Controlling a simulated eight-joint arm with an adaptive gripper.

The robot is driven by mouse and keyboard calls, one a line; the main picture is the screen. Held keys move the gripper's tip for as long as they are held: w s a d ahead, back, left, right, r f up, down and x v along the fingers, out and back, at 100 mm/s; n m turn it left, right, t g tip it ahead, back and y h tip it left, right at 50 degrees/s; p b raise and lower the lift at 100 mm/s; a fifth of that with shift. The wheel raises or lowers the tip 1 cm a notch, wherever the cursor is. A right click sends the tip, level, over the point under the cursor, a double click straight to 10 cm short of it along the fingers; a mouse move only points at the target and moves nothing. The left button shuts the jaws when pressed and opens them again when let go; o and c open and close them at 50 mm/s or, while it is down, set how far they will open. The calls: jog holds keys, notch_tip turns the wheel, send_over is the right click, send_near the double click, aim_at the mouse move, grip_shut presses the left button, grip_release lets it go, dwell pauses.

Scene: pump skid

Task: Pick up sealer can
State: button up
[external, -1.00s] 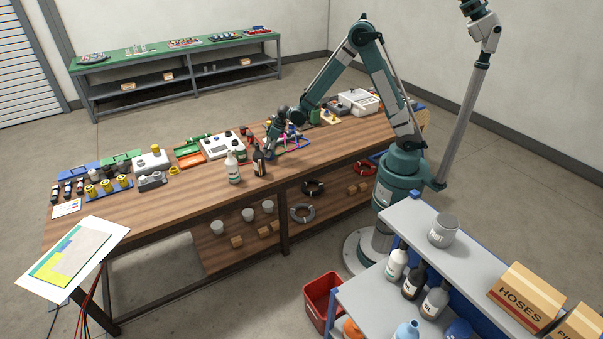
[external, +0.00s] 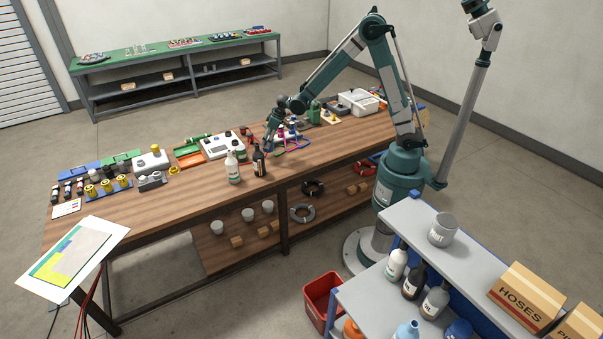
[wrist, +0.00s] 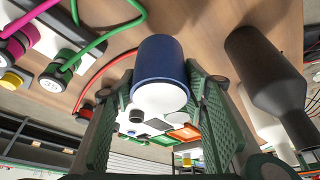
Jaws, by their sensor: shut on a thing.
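A blue can (wrist: 160,66) with a pale end sits between the two green finger pads of my gripper (wrist: 160,105) in the wrist view. The pads press on its two sides, so my gripper is shut on it. No label shows, so I cannot read whether it says sealer. In the external view my gripper (external: 268,142) is over the far middle of the workbench, behind the dark bottle. The can is too small and hidden to make out there.
A dark bottle (wrist: 270,85) stands close beside the gripper, and it shows in the external view (external: 258,161) next to a white bottle (external: 233,168). Coloured hoses (external: 291,141) lie to the right on the workbench (external: 180,205). A white scale (external: 216,146) is to the left.

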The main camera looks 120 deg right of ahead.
jog(key=shift+r, duration=1.7)
